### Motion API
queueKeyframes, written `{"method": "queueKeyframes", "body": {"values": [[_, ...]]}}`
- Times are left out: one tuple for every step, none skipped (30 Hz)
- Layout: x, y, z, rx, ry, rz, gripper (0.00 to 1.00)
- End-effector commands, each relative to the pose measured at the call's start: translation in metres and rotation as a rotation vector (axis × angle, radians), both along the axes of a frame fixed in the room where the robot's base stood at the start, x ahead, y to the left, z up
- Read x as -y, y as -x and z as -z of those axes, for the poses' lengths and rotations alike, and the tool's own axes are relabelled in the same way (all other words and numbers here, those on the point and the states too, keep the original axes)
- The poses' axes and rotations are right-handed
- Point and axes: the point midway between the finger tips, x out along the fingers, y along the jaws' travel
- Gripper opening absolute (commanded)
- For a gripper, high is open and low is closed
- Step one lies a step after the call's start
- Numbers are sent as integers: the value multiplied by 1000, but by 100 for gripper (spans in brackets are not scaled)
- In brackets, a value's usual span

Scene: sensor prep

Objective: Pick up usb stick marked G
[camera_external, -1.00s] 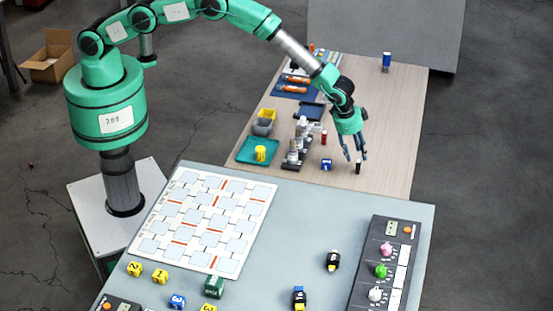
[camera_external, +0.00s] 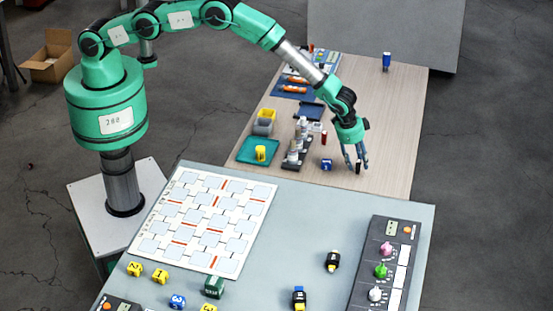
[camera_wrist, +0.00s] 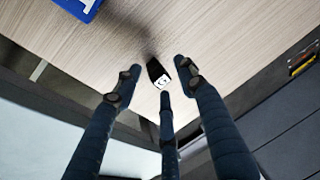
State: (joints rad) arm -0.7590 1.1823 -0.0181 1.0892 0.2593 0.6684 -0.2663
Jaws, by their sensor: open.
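A small black stick with a white label (camera_wrist: 158,73) stands or lies on the wooden table; the label's mark looks like a G but is small and turned. In the wrist view it sits between the tips of my gripper (camera_wrist: 155,88), whose dark blue fingers are spread around it with gaps. In the external view the black stick (camera_external: 358,168) is by the fingertips of my gripper (camera_external: 355,168), near the front edge of the wooden table (camera_external: 390,130). My gripper is open and holds nothing.
A blue block (camera_external: 326,165) lies just left of my gripper and shows in the wrist view (camera_wrist: 82,6). The grey table (camera_external: 310,215) adjoins in front. The wooden table's right side is mostly clear.

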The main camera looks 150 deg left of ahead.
Motion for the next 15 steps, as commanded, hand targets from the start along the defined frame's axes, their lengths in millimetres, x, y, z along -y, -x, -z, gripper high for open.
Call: {"method": "queueKeyframes", "body": {"values": [[0,0,0,0,0,0,41],[0,0,0,0,0,0,41],[0,0,0,0,0,0,41],[0,0,0,0,0,0,39],[0,0,0,0,0,0,33],[0,0,0,0,0,0,25],[0,0,0,0,0,0,19],[0,0,0,0,0,0,13],[0,0,0,0,0,0,7],[0,0,0,0,0,0,7],[0,0,0,0,0,0,7],[0,0,0,0,0,0,7],[0,0,0,0,0,0,7],[0,0,0,0,0,0,7],[0,0,0,0,0,0,7]]}}
